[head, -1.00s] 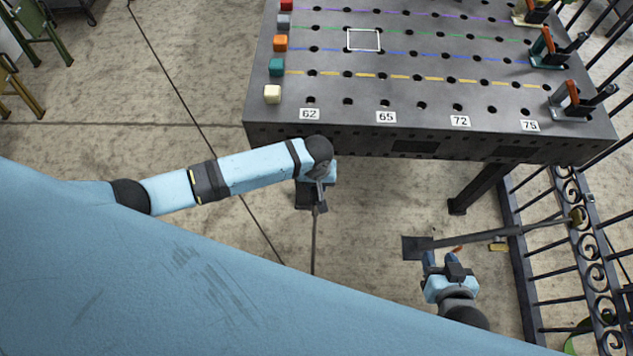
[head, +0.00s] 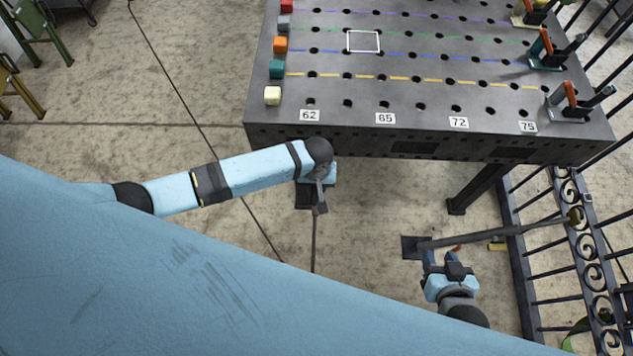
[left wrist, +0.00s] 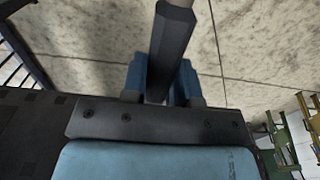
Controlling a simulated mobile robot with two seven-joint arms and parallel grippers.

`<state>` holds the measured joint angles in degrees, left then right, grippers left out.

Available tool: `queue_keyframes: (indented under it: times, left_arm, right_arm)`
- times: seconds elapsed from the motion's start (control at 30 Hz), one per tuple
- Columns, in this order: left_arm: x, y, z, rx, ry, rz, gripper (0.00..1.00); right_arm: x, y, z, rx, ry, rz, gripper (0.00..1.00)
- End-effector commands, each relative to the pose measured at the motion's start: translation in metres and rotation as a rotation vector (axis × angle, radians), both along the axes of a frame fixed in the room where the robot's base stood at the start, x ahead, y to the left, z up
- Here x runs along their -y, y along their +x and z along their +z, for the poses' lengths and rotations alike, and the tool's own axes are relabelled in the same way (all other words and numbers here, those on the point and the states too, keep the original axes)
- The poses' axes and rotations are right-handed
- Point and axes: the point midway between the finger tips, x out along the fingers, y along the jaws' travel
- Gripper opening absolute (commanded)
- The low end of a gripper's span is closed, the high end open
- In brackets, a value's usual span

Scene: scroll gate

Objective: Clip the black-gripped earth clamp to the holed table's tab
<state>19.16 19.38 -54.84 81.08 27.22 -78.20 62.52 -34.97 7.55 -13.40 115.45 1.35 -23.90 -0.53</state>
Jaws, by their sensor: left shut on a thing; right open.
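My left gripper (head: 318,190) is in front of the holed table's near edge, over the floor. It is shut on a dark, faceted grip, which I take to be the black grip of the earth clamp (left wrist: 172,45). In the left wrist view the grip stands between the two blue fingers (left wrist: 162,78). The clamp's jaws are not clear in either view. The dark holed table (head: 345,135) fills the upper middle of the head view. I cannot make out its tab. My right gripper (head: 442,260) is open at the lower right, by a long dark bar (head: 480,236).
Coloured blocks, including a cream one (head: 272,96), line the table's left edge. Toggle clamps (head: 570,105) stand along its right side. A scrolled black gate (head: 580,250) stands at the right. A table leg (head: 477,188) comes down near it. The floor left of the table is mostly clear.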

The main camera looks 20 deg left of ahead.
Motion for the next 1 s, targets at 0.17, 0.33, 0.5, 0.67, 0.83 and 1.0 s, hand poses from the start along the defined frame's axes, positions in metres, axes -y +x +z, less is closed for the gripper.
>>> queue_keyframes:
  times: [0.17, 0.33, 0.5, 0.67, 0.83, 1.0]
  left_arm:
    - [-0.0001, 0.0011, 0.0008, 0.001, -0.001, 0.000, 0.00]
    - [-0.0004, 0.0030, 0.0010, 0.001, -0.001, 0.001, 0.00]
    - [-0.0011, 0.0051, 0.0010, 0.001, -0.001, 0.001, 0.00]
    - [-0.0011, 0.0048, 0.0008, 0.001, -0.001, 0.001, 0.00]
    - [-0.0012, 0.0046, 0.0006, 0.001, -0.001, 0.001, 0.57]
    - [-0.0013, 0.0044, 0.0004, 0.000, 0.000, 0.001, 0.61]
  right_arm:
    - [-0.0001, -0.0001, 0.0004, 0.000, 0.000, 0.000, 0.43]
    - [0.0000, 0.0000, 0.0012, 0.000, 0.000, 0.000, 0.43]
    - [-0.0001, 0.0000, 0.0019, 0.000, 0.000, 0.000, 0.43]
    - [-0.0001, 0.0000, 0.0016, 0.000, 0.000, 0.000, 0.43]
    - [-0.0002, -0.0001, 0.0016, 0.000, 0.000, 0.000, 0.43]
    - [-0.0002, -0.0001, 0.0015, 0.000, 0.000, 0.000, 0.43]
